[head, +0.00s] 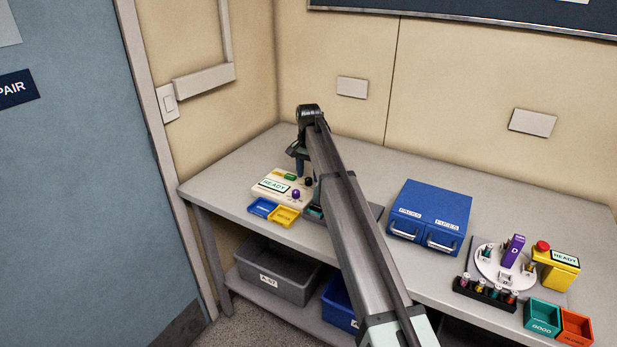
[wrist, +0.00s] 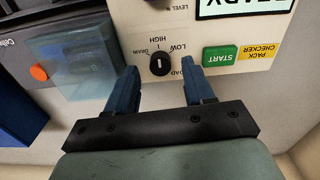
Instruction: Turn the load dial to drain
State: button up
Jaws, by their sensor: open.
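The load dial (wrist: 159,64) is a small round black knob with a pale pointer line, on the cream panel of the pack checker. Small labels around it include HIGH, LOW and a partly covered LOAD; another looks like DRAIN. The pointer runs roughly up and down in the wrist view; which label it marks I cannot tell. My gripper (wrist: 160,72) is open, with one blue finger on each side of the dial, apparently not touching it. In the head view the cream pack checker (head: 266,197) stands at the bench's left, with my gripper (head: 300,171) pointing down over its back edge.
A green START key (wrist: 219,56) lies right of the dial. A clear bluish box (wrist: 75,62) stands left of it. Blue and yellow trays (head: 284,216) sit before the checker. A blue drawer unit (head: 431,212) and a round white device (head: 494,268) stand further right.

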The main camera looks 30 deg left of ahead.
jog(key=shift+f, duration=0.95)
jog(key=shift+c, duration=0.3)
grip_shut()
